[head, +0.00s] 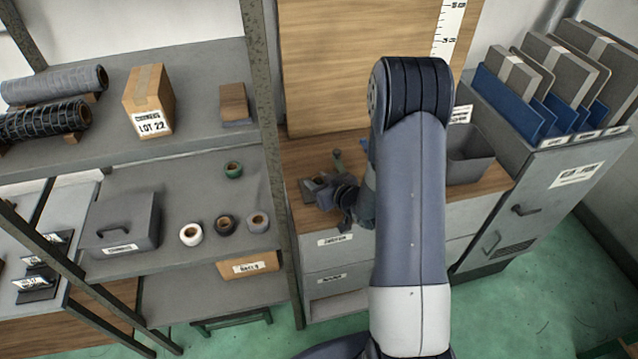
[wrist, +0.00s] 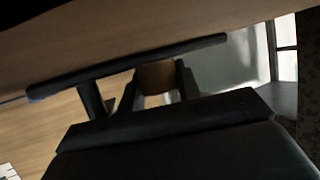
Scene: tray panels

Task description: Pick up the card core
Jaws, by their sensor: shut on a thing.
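My gripper (head: 336,197) is low over the wooden bench top, left of my forearm. In the wrist view my gripper (wrist: 143,92) is shut on a brown, blunt-ended piece, which I take to be the card core (wrist: 158,77). Its lower part is hidden by the dark gripper body. In the head view I cannot make out the core clearly at the jaws. I cannot tell whether it touches the bench.
A small grey fixture (head: 313,184) sits on the bench beside my gripper. A grey open bin (head: 470,157) stands right of my arm. The shelf unit's upright (head: 272,150) is close on the left. Tape rolls (head: 224,225) lie on the middle shelf.

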